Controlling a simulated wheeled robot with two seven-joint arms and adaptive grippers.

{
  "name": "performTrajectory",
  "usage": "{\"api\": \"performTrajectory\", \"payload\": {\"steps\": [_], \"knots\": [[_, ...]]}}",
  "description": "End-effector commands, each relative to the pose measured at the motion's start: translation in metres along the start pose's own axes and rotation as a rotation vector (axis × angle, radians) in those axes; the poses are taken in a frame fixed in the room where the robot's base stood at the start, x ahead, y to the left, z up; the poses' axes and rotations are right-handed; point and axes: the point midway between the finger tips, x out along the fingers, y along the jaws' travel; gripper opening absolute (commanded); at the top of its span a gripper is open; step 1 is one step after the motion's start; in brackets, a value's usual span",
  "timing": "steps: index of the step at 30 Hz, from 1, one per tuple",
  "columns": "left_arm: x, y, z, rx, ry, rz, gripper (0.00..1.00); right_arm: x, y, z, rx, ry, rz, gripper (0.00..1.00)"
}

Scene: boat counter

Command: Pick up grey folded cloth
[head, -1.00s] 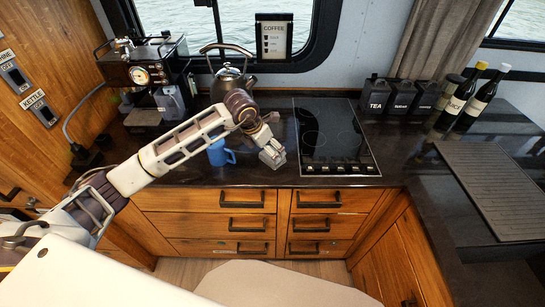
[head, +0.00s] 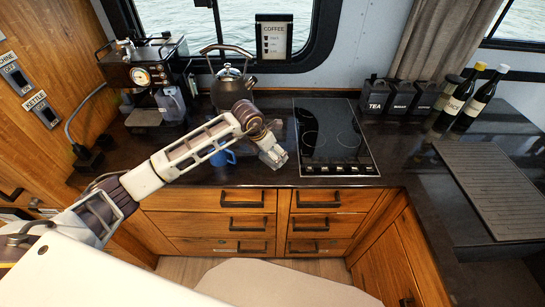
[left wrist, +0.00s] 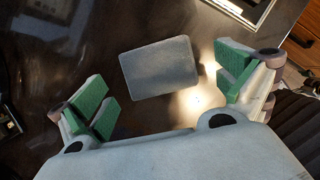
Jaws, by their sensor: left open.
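The grey folded cloth (left wrist: 159,67) shows in the left wrist view as a flat, rounded rectangle on the dark counter. My left gripper (head: 271,152) is over the counter just left of the cooktop in the head view. In the left wrist view its green-padded fingers (left wrist: 162,82) are wide apart, with the cloth seen between and beyond them. Nothing is held. In the head view I cannot make out the cloth apart from the gripper. My right gripper is not in view.
A blue mug (head: 222,156) stands behind my left forearm, partly hidden. A kettle (head: 229,84) and a coffee machine (head: 148,78) are behind and left. The black cooktop (head: 333,138) is close on the right. Canisters (head: 400,97) and bottles (head: 475,101) stand farther right.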

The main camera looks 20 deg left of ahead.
Motion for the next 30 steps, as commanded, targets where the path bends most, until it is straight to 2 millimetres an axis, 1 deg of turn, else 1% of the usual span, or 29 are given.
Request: {"api": "performTrajectory", "payload": {"steps": [1,4,9,24,30], "knots": [[0.004,0.0,0.001,-0.001,0.002,-0.001,1.0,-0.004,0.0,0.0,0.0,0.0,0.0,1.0],[0.014,0.0,0.001,0.0,0.001,-0.001,1.0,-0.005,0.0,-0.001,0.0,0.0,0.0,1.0],[0.024,0.001,0.001,0.0,0.0,0.0,1.0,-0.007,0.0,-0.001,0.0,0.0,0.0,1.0],[0.026,0.001,0.001,0.001,-0.001,0.001,1.0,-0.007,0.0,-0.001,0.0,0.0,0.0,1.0],[0.026,0.001,0.001,0.001,-0.001,0.001,0.74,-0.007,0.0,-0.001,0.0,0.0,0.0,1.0]]}}
